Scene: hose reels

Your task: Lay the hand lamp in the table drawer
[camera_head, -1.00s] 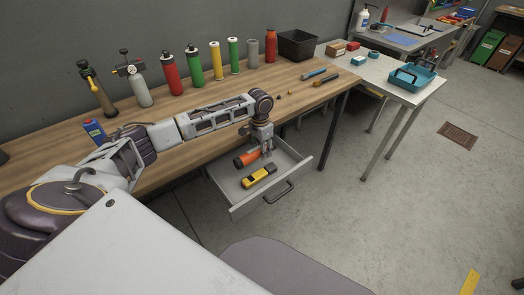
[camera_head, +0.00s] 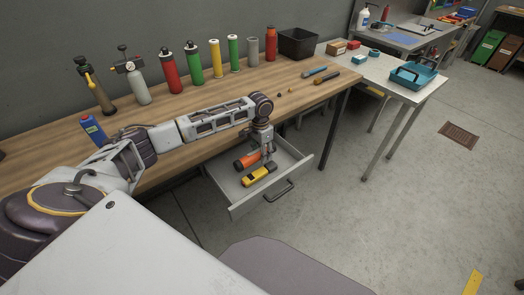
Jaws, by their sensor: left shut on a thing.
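The hand lamp (camera_head: 247,161) is an orange cylinder with a dark front end. It lies level inside the open table drawer (camera_head: 236,207), towards its back left. My left gripper (camera_head: 267,157) reaches down into the drawer and is shut on the lamp's right part, which its fingers partly hide. Whether the lamp touches the drawer floor is hard to tell. My right gripper is out of view.
A yellow and black tool (camera_head: 258,175) lies in the drawer just in front of the lamp. Several bottles and canisters stand along the back of the wooden table (camera_head: 200,136). A black bin (camera_head: 298,44) stands at its far end. The drawer's right part looks free.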

